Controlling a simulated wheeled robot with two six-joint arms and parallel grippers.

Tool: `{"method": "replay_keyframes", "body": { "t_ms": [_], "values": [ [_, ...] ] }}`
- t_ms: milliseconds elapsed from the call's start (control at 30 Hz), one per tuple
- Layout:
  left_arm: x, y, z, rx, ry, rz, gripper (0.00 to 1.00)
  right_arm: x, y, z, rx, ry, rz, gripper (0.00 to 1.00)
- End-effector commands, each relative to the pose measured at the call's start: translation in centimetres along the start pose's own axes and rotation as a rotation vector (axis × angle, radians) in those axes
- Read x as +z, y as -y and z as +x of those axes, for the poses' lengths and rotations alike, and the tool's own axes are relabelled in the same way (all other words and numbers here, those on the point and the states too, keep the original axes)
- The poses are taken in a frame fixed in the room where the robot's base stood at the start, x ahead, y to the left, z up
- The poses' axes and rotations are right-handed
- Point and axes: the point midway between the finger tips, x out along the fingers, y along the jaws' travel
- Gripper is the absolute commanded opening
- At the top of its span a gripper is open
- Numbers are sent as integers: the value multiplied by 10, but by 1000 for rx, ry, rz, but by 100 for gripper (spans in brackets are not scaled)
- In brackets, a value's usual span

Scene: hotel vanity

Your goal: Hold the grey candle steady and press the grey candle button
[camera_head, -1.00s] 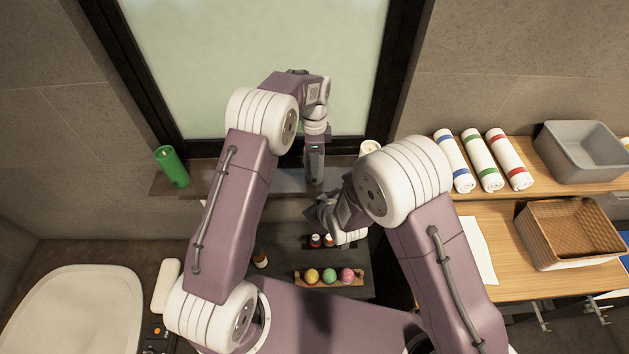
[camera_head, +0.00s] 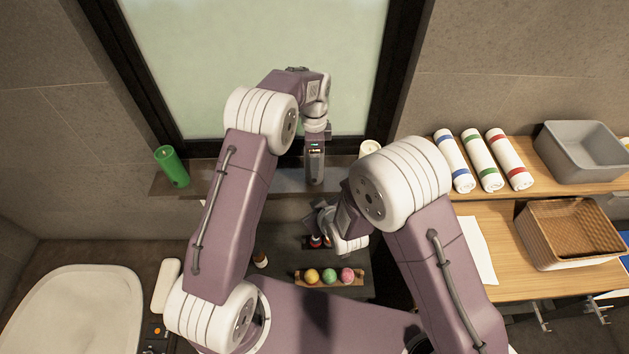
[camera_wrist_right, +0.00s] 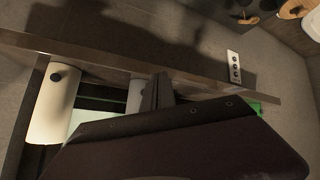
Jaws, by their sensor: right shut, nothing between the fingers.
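A pale grey candle (camera_wrist_right: 135,95) shows in the right wrist view, partly hidden behind my right gripper's fingers. In the head view I cannot make it out; my left arm and gripper cover that part of the window ledge. My left gripper (camera_head: 315,168) points down at the ledge, its fingertips not clear enough to tell open from shut. My right gripper (camera_head: 322,215) is in front of and below the ledge. In the right wrist view its fingers (camera_wrist_right: 156,92) are shut and empty, in line with the grey candle. I cannot tell whether they touch it. Its button is not visible.
A cream candle (camera_head: 370,148) stands on the ledge at right; the wrist view shows it (camera_wrist_right: 52,108) with a dark button. A green candle (camera_head: 171,166) stands at the ledge's left. Colored balls (camera_head: 330,276) sit below. Rolled towels (camera_head: 482,160) and baskets (camera_head: 569,231) are at right.

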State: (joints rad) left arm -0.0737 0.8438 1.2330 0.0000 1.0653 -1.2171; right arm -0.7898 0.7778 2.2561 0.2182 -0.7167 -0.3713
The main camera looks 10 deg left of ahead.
Motion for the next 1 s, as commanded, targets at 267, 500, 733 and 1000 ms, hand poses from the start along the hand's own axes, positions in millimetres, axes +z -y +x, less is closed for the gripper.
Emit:
{"method": "replay_keyframes", "body": {
  "t_ms": [267,500,733,1000],
  "values": [
    [0,1,-70,-7,-2,0,77,0,0,0,0,0,0,0],
    [0,0,-108,-3,-1,0,77,0,0,0,0,0,0,0],
    [0,0,-113,0,0,0,77,0,0,0,0,0,0,0],
    [4,-5,-110,-11,-4,-66,77,3,-18,-8,11,32,46,0]
  ]
}}
